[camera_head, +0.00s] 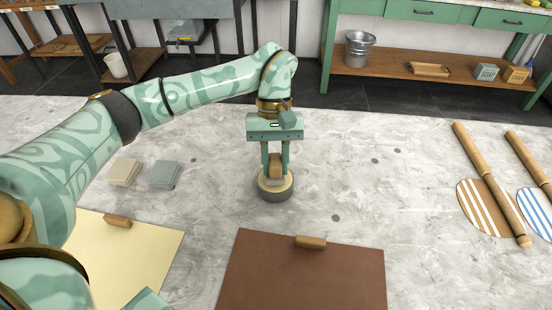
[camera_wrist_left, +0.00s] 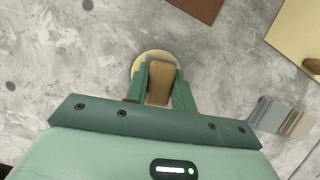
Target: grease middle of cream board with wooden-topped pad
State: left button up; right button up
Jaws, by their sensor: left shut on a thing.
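My left gripper (camera_head: 275,165) is shut on the wooden top of the pad (camera_head: 275,190), a round piece with a cream upper face and a grey lower rim. In the left wrist view the fingers (camera_wrist_left: 159,88) flank the wooden block, and the pad (camera_wrist_left: 141,66) shows below them. I cannot tell whether the pad touches the table. The cream board (camera_head: 143,257) lies at the lower left of the head view, partly hidden by my left arm, with a wooden block at its far edge. Its corner also shows in the left wrist view (camera_wrist_left: 296,32). My right gripper is not in view.
A brown board (camera_head: 305,276) with a wooden block lies at the front middle. Beige (camera_head: 125,172) and grey (camera_head: 163,174) square pieces lie left of the pad. Two wooden rods and striped paddles (camera_head: 483,208) lie right. The table (camera_head: 380,190) between is clear.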

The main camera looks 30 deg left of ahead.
aim_at(275, 160)
pick_arm(q)
jog(key=shift+f, duration=0.45)
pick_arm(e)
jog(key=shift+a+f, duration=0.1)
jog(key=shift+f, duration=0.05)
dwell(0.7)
pick_arm(q)
jog(key=shift+f, duration=0.1)
dwell(1.0)
